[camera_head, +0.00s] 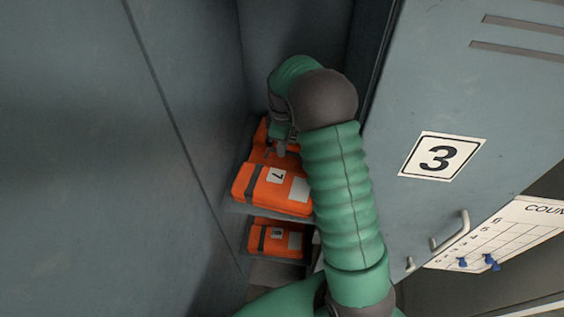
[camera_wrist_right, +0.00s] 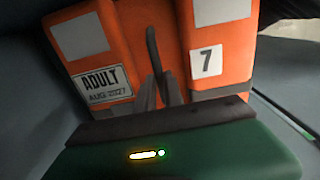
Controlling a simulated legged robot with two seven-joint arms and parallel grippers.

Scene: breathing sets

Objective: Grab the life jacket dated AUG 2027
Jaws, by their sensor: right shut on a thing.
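An orange life jacket (camera_head: 264,187) with a white tag numbered 7 lies on the upper shelf inside the open locker. In the right wrist view the jacket (camera_wrist_right: 215,68) fills the top, with the 7 tag at right and an ADULT label at left. My right gripper (camera_head: 282,147) reaches in from above and is shut on this jacket. Its dark fingers (camera_wrist_right: 160,75) show at the jacket's middle. My left gripper is not in view.
A second orange jacket (camera_head: 276,238) lies on the lower shelf. The locker door (camera_head: 400,90) marked 3 stands open at right, with a handle (camera_head: 450,232). A grey panel (camera_head: 90,150) bounds the left side. A chart (camera_head: 505,235) hangs at lower right.

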